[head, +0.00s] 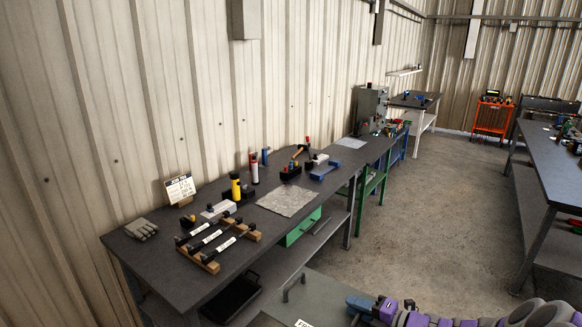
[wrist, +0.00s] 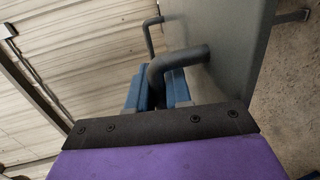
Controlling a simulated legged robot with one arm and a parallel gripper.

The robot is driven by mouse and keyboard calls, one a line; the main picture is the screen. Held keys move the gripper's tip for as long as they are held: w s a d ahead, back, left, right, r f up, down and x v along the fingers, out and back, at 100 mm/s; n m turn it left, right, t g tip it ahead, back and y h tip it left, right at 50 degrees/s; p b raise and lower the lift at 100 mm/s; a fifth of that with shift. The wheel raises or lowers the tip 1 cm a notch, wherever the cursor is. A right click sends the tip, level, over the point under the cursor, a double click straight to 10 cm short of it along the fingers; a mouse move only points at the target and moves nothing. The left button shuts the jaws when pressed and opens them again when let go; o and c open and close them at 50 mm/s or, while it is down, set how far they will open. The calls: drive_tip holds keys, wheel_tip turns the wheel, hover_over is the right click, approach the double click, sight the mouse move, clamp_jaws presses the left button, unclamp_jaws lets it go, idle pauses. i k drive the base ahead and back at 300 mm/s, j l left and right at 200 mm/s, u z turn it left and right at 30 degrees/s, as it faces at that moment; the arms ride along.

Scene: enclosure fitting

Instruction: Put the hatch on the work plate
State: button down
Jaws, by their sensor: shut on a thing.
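The hatch (head: 335,292) is a flat grey panel at the bottom of the head view, with a bar handle near its left edge and part of a white label at the frame's bottom. In the wrist view the hatch (wrist: 238,65) shows as a grey sheet with two bent bar handles. My gripper (head: 362,304) is shut on the nearer handle; its blue fingers (wrist: 157,90) sit either side of the bar. The hatch is held out in front of the bench. A rough grey plate (head: 288,201) lies flat on the bench and looks like the work plate; it is bare.
The long dark bench (head: 262,233) runs along the wall. Open floor lies right.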

sight(287, 198)
drive_tip(key=i+u, duration=0.15)
drive_tip(key=i, duration=0.4)
drive_tip(key=i+l+u, duration=0.2)
drive_tip(key=i, duration=0.3)
drive_tip(key=i+u, duration=0.15)
drive_tip(key=i, duration=0.4)
